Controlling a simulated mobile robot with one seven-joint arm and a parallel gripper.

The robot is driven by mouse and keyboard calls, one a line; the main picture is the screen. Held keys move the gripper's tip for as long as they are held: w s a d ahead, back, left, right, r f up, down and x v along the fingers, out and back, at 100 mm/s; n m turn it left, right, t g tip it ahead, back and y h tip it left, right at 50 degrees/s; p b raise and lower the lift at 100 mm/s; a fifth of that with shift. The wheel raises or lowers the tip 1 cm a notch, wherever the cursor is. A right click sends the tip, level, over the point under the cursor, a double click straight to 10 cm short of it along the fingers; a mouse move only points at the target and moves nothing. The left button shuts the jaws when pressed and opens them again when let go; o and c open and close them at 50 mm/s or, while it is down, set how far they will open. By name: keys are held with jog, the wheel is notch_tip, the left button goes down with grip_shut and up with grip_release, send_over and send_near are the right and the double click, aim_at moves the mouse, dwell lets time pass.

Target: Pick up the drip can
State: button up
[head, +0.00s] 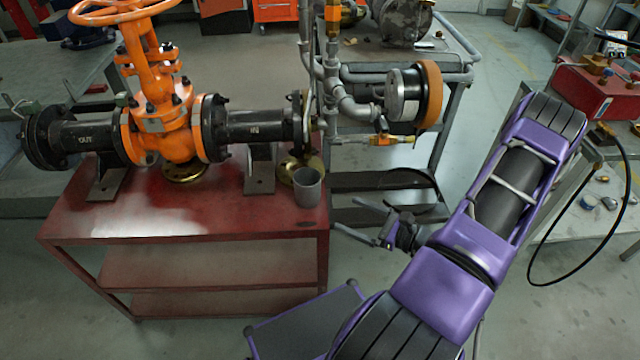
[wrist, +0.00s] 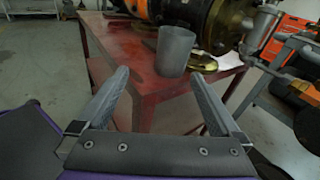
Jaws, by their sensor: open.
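The drip can, a plain grey open-topped cup (head: 307,187), stands upright at the right end of the red bench (head: 190,212), near its front right corner. In the wrist view the can (wrist: 175,51) is ahead of my gripper (wrist: 160,82), roughly between the lines of the two fingers and beyond their tips. My gripper (head: 362,226) is open and empty, right of the bench and apart from the can. Nothing hides the can.
An orange gate valve (head: 160,120) on a black pipe stands on the bench behind and left of the can. A brass flange (head: 290,168) is close behind the can. Grey pipework (head: 350,108) with an orange-rimmed part rises behind right.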

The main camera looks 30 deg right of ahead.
aim_at(318, 188)
jog(key=w+a, duration=0.1)
jog(key=w, duration=0.2)
jog(key=w+a+m+t, duration=0.1)
jog(key=w, duration=0.3)
jog(key=w+a+t+h, duration=0.1)
jog(key=w, duration=0.3)
jog(key=shift+a+r+m+b, duration=0.2)
jog(key=shift+a+m+b, duration=0.05)
jog(key=shift+m+b, duration=0.15)
jog(key=shift+f+b+x, duration=0.15)
jog(key=shift+b+x, duration=0.05)
jog(key=shift+x, duration=1.1)
jog(key=shift+f+b+x, duration=0.15)
jog(key=shift+x, duration=1.15)
jog(key=c, duration=1.1)
